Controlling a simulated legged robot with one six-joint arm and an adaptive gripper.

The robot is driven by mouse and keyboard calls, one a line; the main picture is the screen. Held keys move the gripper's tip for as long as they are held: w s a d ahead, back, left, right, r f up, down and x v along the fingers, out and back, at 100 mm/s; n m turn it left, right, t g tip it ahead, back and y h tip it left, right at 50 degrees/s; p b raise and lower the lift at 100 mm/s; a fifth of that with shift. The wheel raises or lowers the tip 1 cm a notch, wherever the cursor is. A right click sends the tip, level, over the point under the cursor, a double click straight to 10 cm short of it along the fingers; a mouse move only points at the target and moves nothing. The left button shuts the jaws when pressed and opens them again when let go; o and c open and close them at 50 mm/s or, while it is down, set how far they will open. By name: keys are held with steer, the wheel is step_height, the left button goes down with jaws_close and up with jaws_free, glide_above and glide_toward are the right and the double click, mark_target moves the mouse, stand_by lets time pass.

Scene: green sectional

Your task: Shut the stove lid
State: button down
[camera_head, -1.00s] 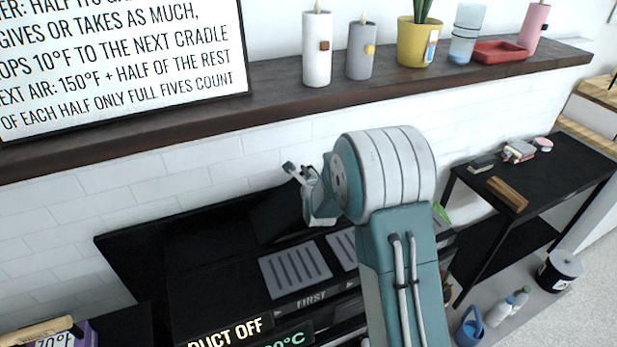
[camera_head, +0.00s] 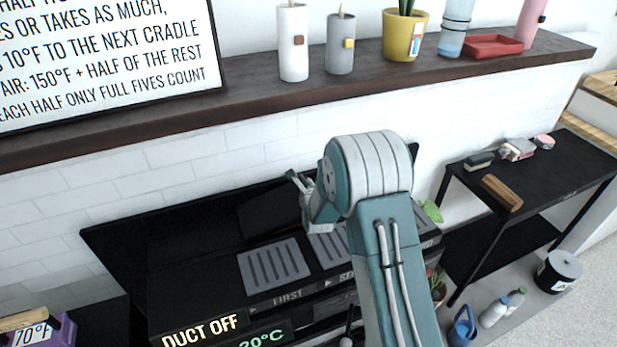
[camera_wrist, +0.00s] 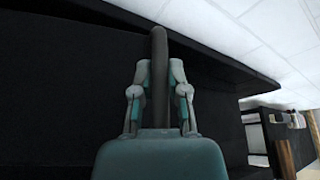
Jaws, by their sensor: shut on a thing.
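The black stove (camera_head: 200,265) stands against the white tiled wall, with grey slatted plates (camera_head: 273,267) on its top marked FIRST and, partly hidden, a second label. Its black lid (camera_head: 130,235) stands raised along the back. My gripper (camera_head: 300,182) is at the lid's upper edge, partly hidden by my arm. In the wrist view my gripper (camera_wrist: 160,75) is shut on a dark, rod-like handle (camera_wrist: 160,45), with one finger on each side of it. The lid's dark surface (camera_wrist: 60,90) fills the left of that view.
A wooden shelf (camera_head: 270,97) with candles and a yellow pot (camera_head: 404,35) runs above the stove. A black side table (camera_head: 560,165) stands at the right. A blue watering can (camera_head: 462,328) and bottles stand low beside it.

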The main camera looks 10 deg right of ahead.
steer(key=f, duration=0.3)
steer(key=shift+w+d, duration=0.1)
steer(key=shift+d, duration=0.15)
steer(key=shift+d+f, duration=0.5)
steer(key=shift+f, duration=0.3)
steer(key=shift+a+f, duration=0.1)
steer(key=c, duration=0.6)
jaws_free()
steer(key=shift+f, duration=0.1)
steer(key=shift+c, duration=0.2)
steer(key=shift+w+r, duration=0.1)
steer(key=shift+r, duration=0.1)
step_height(320, 180, up, 10)
steer(key=shift+f, duration=0.15)
